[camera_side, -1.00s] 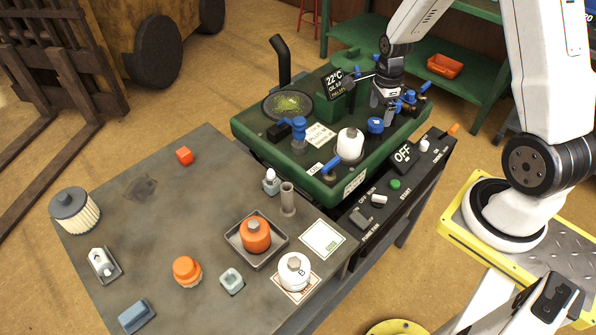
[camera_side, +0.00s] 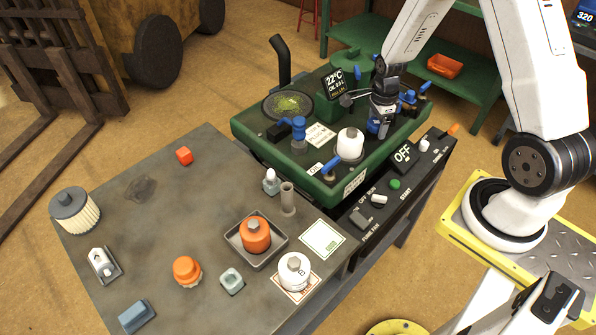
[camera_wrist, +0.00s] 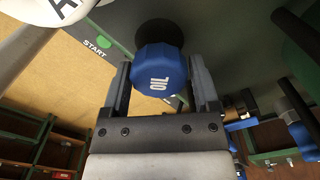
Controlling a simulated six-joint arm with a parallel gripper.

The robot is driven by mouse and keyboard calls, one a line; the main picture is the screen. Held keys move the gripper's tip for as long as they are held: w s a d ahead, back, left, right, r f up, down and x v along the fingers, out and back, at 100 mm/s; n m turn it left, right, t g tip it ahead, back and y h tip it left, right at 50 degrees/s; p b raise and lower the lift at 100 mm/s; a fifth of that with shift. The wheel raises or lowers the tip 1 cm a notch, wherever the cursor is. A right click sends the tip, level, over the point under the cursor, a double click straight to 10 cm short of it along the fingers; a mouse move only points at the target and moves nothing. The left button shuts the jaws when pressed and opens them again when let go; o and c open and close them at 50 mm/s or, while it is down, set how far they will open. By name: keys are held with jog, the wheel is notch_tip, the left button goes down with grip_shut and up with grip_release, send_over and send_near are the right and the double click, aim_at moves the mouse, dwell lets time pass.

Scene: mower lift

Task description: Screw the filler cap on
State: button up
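The blue filler cap (camera_wrist: 158,72), marked OIL, sits on the green mower deck (camera_side: 258,128). It also shows in the side view (camera_side: 373,127), partly covered by my gripper. My gripper (camera_wrist: 160,72) points down over the cap, with one finger on each side of it. The fingers look open, with narrow gaps beside the cap; contact is not clear.
A white filter (camera_side: 350,145) and a blue-handled valve (camera_side: 335,165) stand on the deck's near side. Blue fittings (camera_side: 410,98) are close on the right. A display (camera_side: 334,82) stands behind. The grey bench (camera_side: 130,215) holds loose parts.

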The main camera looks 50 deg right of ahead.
jog(key=c, duration=0.7)
jog(key=o, duration=1.1)
jog(key=shift+o, duration=0.2)
jog(key=shift+w+a, duration=0.15)
jog(key=shift+a, duration=0.05)
jog(key=shift+n, duration=3)
jog(key=shift+n, duration=3)
jog(key=n, duration=0.6)
